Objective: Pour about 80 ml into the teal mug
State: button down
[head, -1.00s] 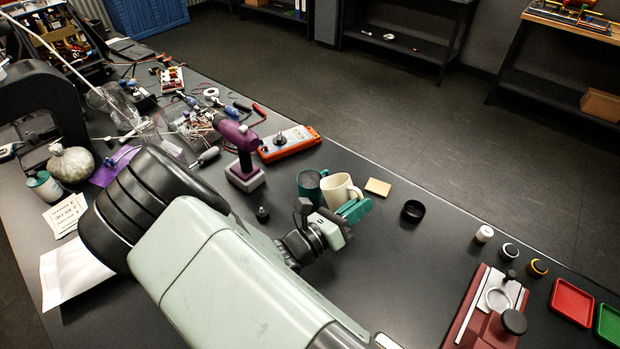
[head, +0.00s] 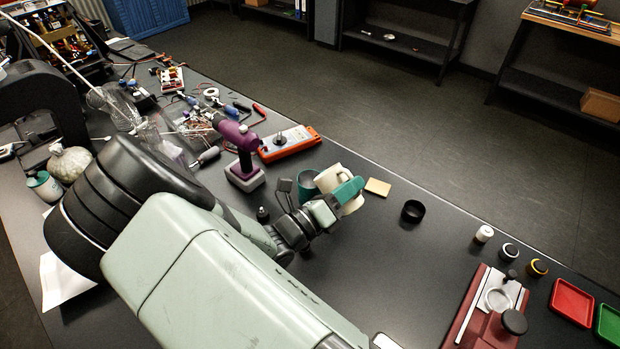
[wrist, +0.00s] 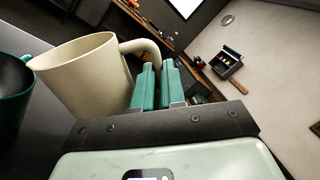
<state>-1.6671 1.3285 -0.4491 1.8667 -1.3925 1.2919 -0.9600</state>
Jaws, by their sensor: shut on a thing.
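The cream mug (head: 328,178) is held by its handle between the teal fingers of my gripper (head: 349,189). In the wrist view the fingers (wrist: 157,85) close on the handle of the cream mug (wrist: 85,75). The cream mug is raised and appears tilted left, toward the teal mug. The teal mug (head: 306,188) stands on the bench just left of it, partly hidden by the cream mug and my wrist. Its dark inside shows at the left edge of the wrist view (wrist: 12,85). I see no stream, and the contents of both mugs cannot be made out.
A tan block (head: 378,187) and a black ring-shaped cup (head: 413,211) lie to the right. A purple drill (head: 239,140) and an orange-ended power strip (head: 290,143) are behind and to the left. The bench between the black cup and the red machine (head: 488,310) is clear.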

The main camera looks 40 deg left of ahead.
aim_at(341, 170)
jog(key=shift+a+r+n, duration=0.25)
jog(key=shift+r+n, duration=0.15)
jog(key=shift+n, duration=0.1)
jog(key=shift+a+r+n, duration=0.2)
jog(key=shift+r+n, duration=0.05)
jog(key=shift+n, duration=0.05)
jog(key=shift+a+r+n, duration=0.15)
jog(key=shift+r+n, duration=0.15)
jog(key=shift+n, duration=0.1)
jog(key=shift+w+a+r+n+t+y, duration=0.15)
jog(key=shift+a+r+n+y, duration=0.1)
jog(key=shift+a+r+n, duration=0.25)
jog(key=shift+a+r+n+t+y, duration=0.2)
jog(key=shift+a+n+y, duration=0.1)
jog(key=shift+n, duration=0.4)
dwell(1.3)
jog(key=d+f+m, duration=0.1)
jog(key=m, duration=0.1)
jog(key=d+f+m+h, duration=0.1)
jog(key=f+m, duration=0.1)
jog(key=shift+d+f+m, duration=0.1)
jog(key=shift+d+m, duration=0.2)
jog(key=shift+d, duration=0.1)
jog(key=shift+s+d+f+m+g+h, duration=0.1)
jog(key=shift+d+f+m+g+h, duration=0.15)
jog(key=shift+f+m, duration=0.4)
jog(key=shift+s+d+f+m+g+h, duration=0.1)
jog(key=shift+d+f+m+g, duration=0.2)
jog(key=shift+f+m, duration=0.35)
